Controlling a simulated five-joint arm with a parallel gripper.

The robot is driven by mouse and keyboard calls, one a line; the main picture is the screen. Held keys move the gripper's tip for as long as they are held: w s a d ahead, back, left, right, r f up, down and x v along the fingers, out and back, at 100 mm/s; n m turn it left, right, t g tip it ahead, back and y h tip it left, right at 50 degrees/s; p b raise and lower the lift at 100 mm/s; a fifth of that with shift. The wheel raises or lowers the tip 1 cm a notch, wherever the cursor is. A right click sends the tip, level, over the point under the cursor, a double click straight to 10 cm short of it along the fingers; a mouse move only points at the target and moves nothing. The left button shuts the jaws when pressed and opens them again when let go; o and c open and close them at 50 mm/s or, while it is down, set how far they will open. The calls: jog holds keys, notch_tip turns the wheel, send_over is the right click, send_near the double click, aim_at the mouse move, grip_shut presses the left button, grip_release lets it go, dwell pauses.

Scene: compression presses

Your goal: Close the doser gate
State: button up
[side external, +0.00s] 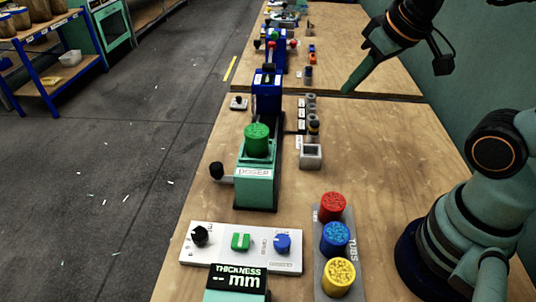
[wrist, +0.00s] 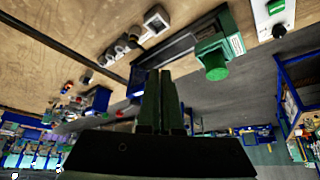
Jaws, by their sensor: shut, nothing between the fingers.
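The doser (side external: 257,186) is a pale green block labelled DOSER with a green tub (side external: 257,139) on top. A short lever with a black knob (side external: 217,170) sticks out from its left side in the side view; I take it for the gate handle. Whether the gate is open or shut I cannot tell. The doser also shows in the wrist view (wrist: 228,30), upper right, where I cannot make out the lever. My gripper (side external: 348,88) is shut and empty, raised over the right side of the bench, apart from the doser. Its fingers (wrist: 160,95) show in the wrist view.
A blue press (side external: 267,92) stands behind the doser. A small square cup (side external: 311,155) sits right of it. A white control panel (side external: 262,262), a thickness display (side external: 238,280) and a rack of red, blue and yellow tubs (side external: 325,212) stand in front. Bare wood lies to the right.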

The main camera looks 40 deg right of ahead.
jog(key=o, duration=0.5)
jog(key=shift+a, duration=0.2)
jog(key=o, duration=0.5)
jog(key=shift+w+a+f, duration=0.15)
jog(key=shift+a+f, duration=0.1)
jog(key=shift+a, duration=0.3)
jog(key=shift+c, duration=0.2)
jog(key=g, duration=0.6)
send_near(282, 240)
notch_tip(282, 240, down, 9)
jog(key=shift+r, duration=0.15)
grip_shut()
